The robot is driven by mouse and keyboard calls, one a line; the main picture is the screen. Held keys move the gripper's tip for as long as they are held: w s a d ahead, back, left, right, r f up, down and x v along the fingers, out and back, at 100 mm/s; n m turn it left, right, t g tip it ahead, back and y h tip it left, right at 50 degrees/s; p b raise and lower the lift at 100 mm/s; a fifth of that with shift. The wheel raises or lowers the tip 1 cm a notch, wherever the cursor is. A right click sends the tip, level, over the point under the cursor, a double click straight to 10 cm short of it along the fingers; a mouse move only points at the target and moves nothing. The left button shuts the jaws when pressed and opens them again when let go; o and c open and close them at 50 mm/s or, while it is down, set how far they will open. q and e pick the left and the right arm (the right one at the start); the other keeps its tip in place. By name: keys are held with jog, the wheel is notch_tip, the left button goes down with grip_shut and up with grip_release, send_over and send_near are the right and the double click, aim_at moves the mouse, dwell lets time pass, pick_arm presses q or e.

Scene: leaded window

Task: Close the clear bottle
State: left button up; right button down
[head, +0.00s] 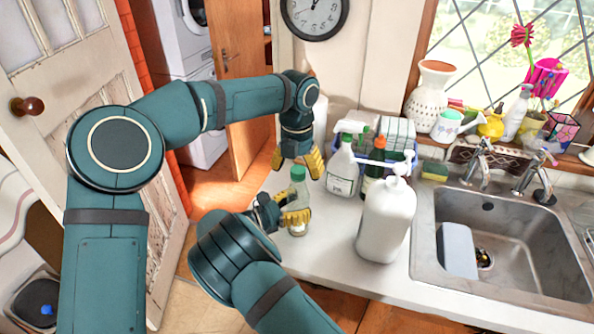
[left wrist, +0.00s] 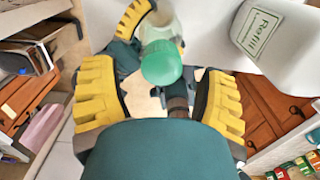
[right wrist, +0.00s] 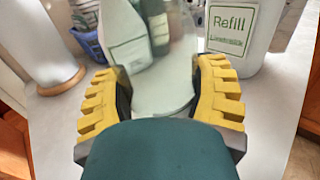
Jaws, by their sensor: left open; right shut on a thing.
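The clear bottle (head: 300,191) stands upright on the white counter, with a green cap (head: 298,173) on its top. My right gripper (head: 294,207) is shut around the bottle's body from the left. In the right wrist view the see-through bottle (right wrist: 162,92) fills the space between the yellow fingers (right wrist: 160,97). My left gripper (head: 298,161) is open just above the cap, fingers pointing down. In the left wrist view the cap (left wrist: 161,63) lies between and slightly beyond the open fingers (left wrist: 160,97). Whether the cap is fully tight cannot be told.
A large white refill pump bottle (head: 385,222) stands right of the clear bottle. A white spray bottle (head: 342,168) and a caddy of cleaning bottles (head: 397,160) stand behind. The sink (head: 500,250) is at right. The counter front (head: 325,245) is clear.

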aim_at(288, 209)
pick_arm(q)
notch_tip(288, 209, up, 11)
dwell(0.4)
pick_arm(e)
grip_release()
jog(key=shift+v, duration=3.75)
